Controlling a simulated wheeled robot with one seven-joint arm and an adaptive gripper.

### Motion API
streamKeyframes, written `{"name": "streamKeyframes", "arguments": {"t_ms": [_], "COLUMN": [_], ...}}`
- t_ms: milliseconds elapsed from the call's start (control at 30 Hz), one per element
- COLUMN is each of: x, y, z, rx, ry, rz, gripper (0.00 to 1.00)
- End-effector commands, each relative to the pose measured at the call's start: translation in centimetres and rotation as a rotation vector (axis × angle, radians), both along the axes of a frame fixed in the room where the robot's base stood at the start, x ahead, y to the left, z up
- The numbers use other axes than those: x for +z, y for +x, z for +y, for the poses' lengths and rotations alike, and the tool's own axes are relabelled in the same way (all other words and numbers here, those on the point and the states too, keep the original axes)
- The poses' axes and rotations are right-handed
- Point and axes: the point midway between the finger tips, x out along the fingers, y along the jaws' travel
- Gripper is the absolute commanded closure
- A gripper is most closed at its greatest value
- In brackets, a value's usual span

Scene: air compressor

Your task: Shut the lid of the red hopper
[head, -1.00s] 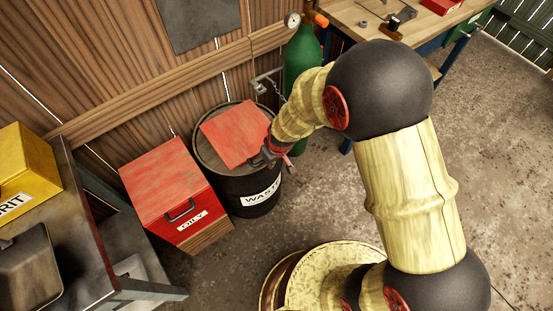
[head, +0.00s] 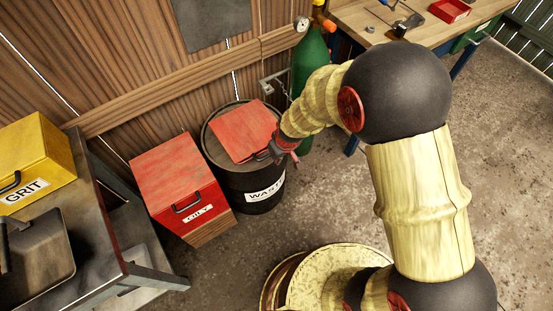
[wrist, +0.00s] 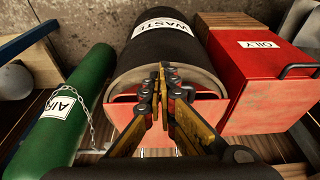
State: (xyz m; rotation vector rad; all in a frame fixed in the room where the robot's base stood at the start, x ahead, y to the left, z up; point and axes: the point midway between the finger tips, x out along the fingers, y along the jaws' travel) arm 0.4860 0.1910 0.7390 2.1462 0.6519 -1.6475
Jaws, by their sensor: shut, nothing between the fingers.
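A red square lid-like panel (head: 243,130) lies over the top of the black WASTE drum (head: 254,182) in the head view. My gripper (head: 284,157) is at its right front edge, shut and empty; I cannot tell whether it touches. In the wrist view my shut fingertips (wrist: 163,68) are over the drum's rim, with the red panel (wrist: 122,112) partly hidden behind them. A red box (head: 173,175) labelled OILY, with a dark front handle, stands left of the drum. Its top looks flat and shut. I cannot tell for certain which red piece is the hopper.
A green AIR cylinder (head: 309,62) with a chain stands right of the drum. A yellow GRIT box (head: 38,150) is on a bench at left. A workbench (head: 352,18) with tools is at the back right. The floor (head: 320,205) in front of the drum is clear.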

Motion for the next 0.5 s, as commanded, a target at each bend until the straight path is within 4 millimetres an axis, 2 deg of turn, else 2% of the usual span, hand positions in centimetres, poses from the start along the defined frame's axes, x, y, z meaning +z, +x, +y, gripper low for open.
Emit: {"name": "streamKeyframes", "arguments": {"t_ms": [33, 200, 500], "x": [-0.2, -0.3, -0.2], "y": [-1.5, -4.1, -7.2], "z": [-0.9, -2.7, -4.7], "rx": [-0.003, -0.004, -0.003], "ry": [-0.003, -0.002, -0.003], "rz": [0.009, 0.009, 0.01], "gripper": [1.0, 1.0, 1.0]}}
